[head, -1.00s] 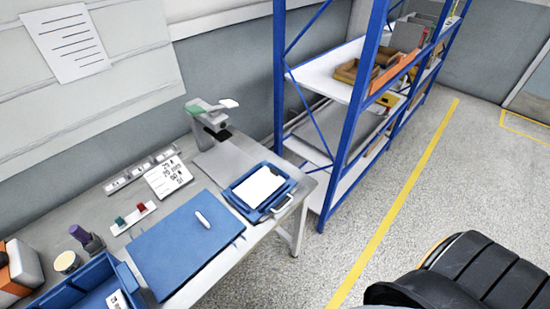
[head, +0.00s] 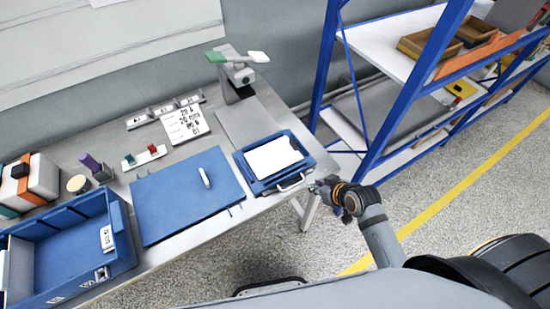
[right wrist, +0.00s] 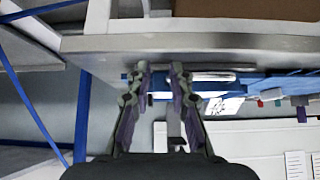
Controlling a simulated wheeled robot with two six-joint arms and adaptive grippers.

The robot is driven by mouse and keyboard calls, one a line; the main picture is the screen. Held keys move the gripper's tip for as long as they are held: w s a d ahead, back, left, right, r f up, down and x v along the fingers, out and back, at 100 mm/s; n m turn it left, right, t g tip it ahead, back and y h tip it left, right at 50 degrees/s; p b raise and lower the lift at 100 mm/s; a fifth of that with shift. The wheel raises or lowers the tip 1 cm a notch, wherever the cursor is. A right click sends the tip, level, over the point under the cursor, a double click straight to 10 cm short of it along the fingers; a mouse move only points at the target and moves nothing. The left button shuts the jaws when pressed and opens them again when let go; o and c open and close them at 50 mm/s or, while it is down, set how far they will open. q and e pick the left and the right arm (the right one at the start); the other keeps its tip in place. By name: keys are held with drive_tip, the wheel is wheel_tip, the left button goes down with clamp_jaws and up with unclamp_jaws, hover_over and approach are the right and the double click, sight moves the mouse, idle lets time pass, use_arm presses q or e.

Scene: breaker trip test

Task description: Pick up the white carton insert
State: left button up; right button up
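A flat white rectangular piece, which looks like the carton insert (head: 273,157), lies in a blue tray with a handle (head: 301,143) near the right end of the bench. My right gripper (head: 325,187) is beyond the bench's right front edge, right of the tray and apart from it. In the right wrist view its two fingers (right wrist: 160,78) are apart with nothing held between them, close to the table edge. The insert cannot be made out clearly in that view. My left gripper is not in view.
The metal bench (head: 180,238) also holds a blue mat (head: 175,205) with a small white object, a blue bin (head: 55,240), red and green buttons and a stand (head: 238,75). A blue shelf rack (head: 335,60) stands behind at right. The floor at right is clear.

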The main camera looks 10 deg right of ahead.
sight(297, 146)
drive_tip(key=w+r+t, duration=0.1)
drive_tip(key=w, duration=0.1)
drive_tip(key=w+r+t+y, duration=0.1)
drive_tip(key=w+r, duration=0.1)
drive_tip(key=w+r+t+y, duration=0.1)
drive_tip(key=w+t, duration=0.1)
drive_tip(key=shift+w+a+r, duration=0.1)
drive_tip(key=shift+w+r, duration=0.25)
drive_tip(key=shift+w, duration=0.05)
drive_tip(key=shift+w+r, duration=0.1)
drive_tip(key=shift+w, duration=0.2)
drive_tip(key=x, duration=0.5)
drive_tip(key=shift+w, duration=0.15)
drive_tip(key=shift+w+p, duration=0.4)
drive_tip(key=x, duration=0.4)
drive_tip(key=shift+w+a+p, duration=0.1)
drive_tip(key=shift+w+p, duration=0.15)
drive_tip(key=shift+p, duration=0.05)
drive_tip(key=shift+s, duration=0.15)
drive_tip(key=shift+c, duration=1)
clamp_jaws()
